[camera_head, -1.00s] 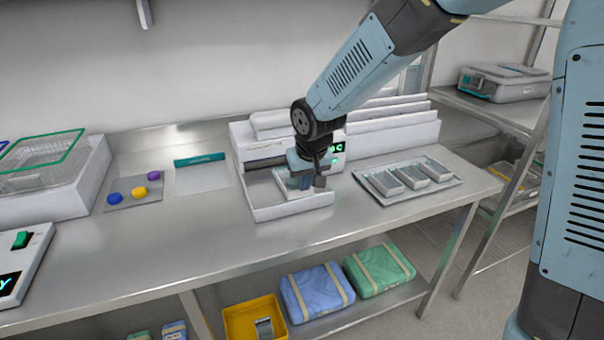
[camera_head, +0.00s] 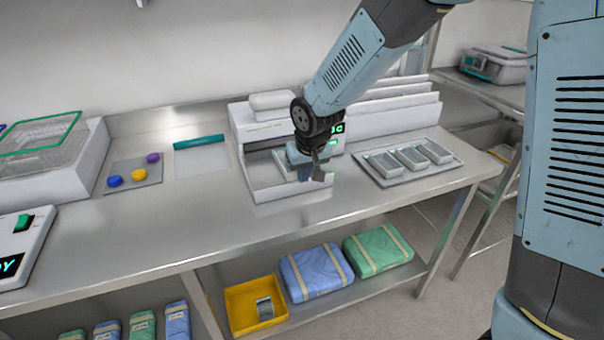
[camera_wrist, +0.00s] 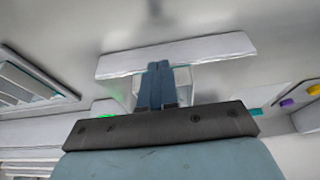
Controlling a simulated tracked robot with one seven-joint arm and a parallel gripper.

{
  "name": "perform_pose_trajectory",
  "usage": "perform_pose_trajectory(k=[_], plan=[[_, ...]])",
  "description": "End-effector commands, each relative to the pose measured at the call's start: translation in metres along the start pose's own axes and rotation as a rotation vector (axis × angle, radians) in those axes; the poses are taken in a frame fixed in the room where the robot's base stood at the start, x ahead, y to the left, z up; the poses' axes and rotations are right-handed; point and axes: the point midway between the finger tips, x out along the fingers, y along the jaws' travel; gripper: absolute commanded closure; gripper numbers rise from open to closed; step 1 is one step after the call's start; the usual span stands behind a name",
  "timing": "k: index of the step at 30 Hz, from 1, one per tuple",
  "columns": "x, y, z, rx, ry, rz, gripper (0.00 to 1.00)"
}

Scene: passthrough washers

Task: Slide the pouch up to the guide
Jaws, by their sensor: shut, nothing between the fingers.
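My gripper (camera_head: 311,174) is shut and points down into the open front of the white sealer-like machine (camera_head: 248,180). Its blue fingers (camera_wrist: 155,88) are together in the wrist view. A pale, translucent piece, probably the pouch (camera_wrist: 183,84), shows beside and behind the fingers; they do not grip it. In the head view my gripper hides most of that spot. A white bar (camera_wrist: 215,48), perhaps the machine's front wall, lies just beyond the fingertips in the wrist view. I cannot tell which edge is the guide, or whether the fingers touch the pouch.
A tray (camera_head: 372,175) of metal containers lies right of the machine. To the left are a flat pale sheet with a teal strip (camera_head: 199,142), a plate with coloured discs (camera_head: 139,174), and a white bin (camera_head: 85,168). The bench front (camera_head: 150,235) is clear.

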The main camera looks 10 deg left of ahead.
Motion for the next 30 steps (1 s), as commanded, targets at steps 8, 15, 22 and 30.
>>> perform_pose_trajectory(k=[8,15,22,30], plan=[[0.003,0.000,-0.008,0.000,-0.001,0.000,1.00],[0.006,0.000,-0.016,0.000,-0.001,0.000,1.00],[0.008,0.000,-0.023,0.000,0.000,0.000,1.00],[0.011,-0.001,-0.031,0.000,-0.001,0.000,1.00]])
